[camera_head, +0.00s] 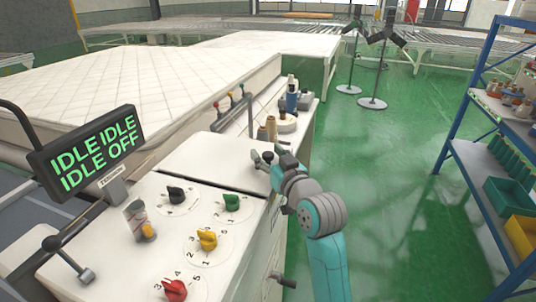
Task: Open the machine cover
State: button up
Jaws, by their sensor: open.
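The machine cover (208,160) is a flat white panel on top of the white machine, behind the dial panel. It lies closed, with a dark seam along its near edge. My gripper (264,159) is at the cover's right edge, its dark fingers apart with nothing seen between them. I cannot tell whether a finger touches the cover. My teal and grey arm reaches up from the lower right and hides part of the machine's right side.
Black, green, yellow and red knobs (175,290) sit on the near panel. A display (88,150) reads IDLE and OFF. Thread spools (270,127) stand behind the cover. A mattress (90,90) lies behind left. A blue shelf (480,165) stands right, with green floor between.

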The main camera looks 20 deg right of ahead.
jog(key=shift+w, duration=0.1)
grip_shut()
dwell(0.3)
